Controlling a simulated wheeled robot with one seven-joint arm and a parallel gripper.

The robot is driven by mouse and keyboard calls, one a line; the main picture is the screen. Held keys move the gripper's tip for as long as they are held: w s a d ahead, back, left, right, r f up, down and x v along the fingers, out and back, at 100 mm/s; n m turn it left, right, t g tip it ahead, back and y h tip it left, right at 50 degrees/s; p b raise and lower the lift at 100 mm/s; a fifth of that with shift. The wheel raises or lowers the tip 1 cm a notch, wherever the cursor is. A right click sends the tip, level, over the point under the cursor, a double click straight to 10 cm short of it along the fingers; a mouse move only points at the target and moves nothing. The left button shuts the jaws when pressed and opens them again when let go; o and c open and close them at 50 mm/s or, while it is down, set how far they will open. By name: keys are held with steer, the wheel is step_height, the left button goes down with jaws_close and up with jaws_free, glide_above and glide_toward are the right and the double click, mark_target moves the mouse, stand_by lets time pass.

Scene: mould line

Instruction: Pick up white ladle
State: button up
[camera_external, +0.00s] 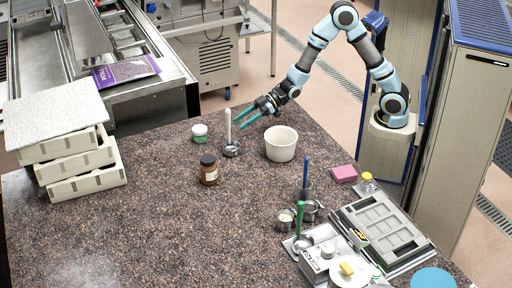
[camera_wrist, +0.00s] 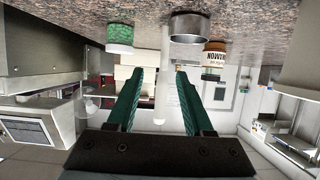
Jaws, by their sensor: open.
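The white ladle (camera_external: 228,124) stands on the speckled counter with its white handle upright and its metal bowl (camera_external: 232,151) at the bottom. My gripper (camera_external: 240,119) is open and empty, just right of the handle, its teal fingers pointing toward it. In the wrist view, which shows the counter at the top, the white ladle's handle (camera_wrist: 161,100) appears in the gap between the fingertips (camera_wrist: 159,74), and its metal bowl (camera_wrist: 190,27) is above. Whether the handle lies between the tips or just beyond them is hard to tell.
Blue-handled (camera_external: 306,172) and green-handled (camera_external: 300,218) ladles stand farther right. Stacked moulds (camera_external: 80,168) are at left. The front-left counter is clear.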

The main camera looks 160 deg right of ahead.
steer(key=x, duration=0.4)
steer(key=shift+w+d+f+p, duration=0.15)
steer(key=shift+w+p, duration=0.1)
steer(key=shift+p, duration=0.15)
steer(key=p+x, duration=0.2)
steer(key=x, duration=0.2)
steer(key=shift+w, duration=0.4)
steer(key=shift+w+d+f, duration=0.3)
jaws_close()
stand_by(0.4)
